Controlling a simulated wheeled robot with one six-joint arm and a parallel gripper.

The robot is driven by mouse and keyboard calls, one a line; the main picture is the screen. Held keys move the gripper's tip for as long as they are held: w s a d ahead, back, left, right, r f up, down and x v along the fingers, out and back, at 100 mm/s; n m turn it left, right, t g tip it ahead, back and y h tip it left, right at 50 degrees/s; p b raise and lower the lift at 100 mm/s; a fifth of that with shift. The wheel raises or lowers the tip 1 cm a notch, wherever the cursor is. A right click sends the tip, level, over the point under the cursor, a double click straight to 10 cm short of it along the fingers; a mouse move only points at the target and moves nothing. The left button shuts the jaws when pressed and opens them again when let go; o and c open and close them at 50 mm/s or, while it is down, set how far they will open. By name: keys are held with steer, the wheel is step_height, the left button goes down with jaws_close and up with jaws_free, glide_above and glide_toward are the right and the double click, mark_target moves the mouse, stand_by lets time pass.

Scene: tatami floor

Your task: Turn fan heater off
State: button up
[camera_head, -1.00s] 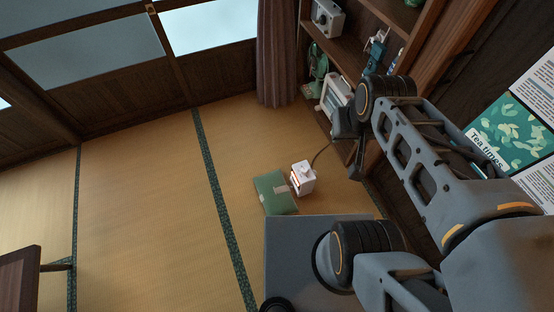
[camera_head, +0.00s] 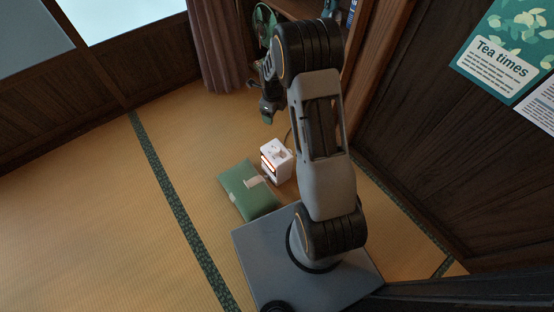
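The fan heater (camera_head: 276,162) is a small white box on the tatami floor, near the middle of the head view. A red-orange glow shows on its left front face. Its top carries a small raised part, too small to make out. My gripper (camera_head: 266,114) is dark and hangs above and slightly left of the heater in the picture, apart from it. Its fingers are small and dim, so I cannot tell whether they are open. I see nothing held.
A green cushion-like thing (camera_head: 248,190) with a pale band lies close against the heater's front left. A wooden shelf (camera_head: 368,60) and dark wall stand behind and right. A curtain (camera_head: 222,50) hangs at the back. Open tatami (camera_head: 90,220) lies to the left.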

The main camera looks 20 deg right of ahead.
mark_target(277, 149)
steer(key=f+m+b, duration=0.1)
steer(key=f+b, duration=0.2)
steer(key=f, duration=0.6)
steer(key=d+f+m+b, duration=0.1)
steer(key=f+m+b, duration=0.1)
steer(key=f, duration=0.7)
steer(key=d+f+m+b, duration=0.1)
steer(key=f+b, duration=0.3)
steer(key=f, duration=0.5)
steer(key=shift+w+m+g, duration=0.3)
steer(key=shift+w+m, duration=0.05)
steer(key=shift+m, duration=0.35)
steer(key=shift+r, duration=0.1)
steer(key=c, duration=0.9)
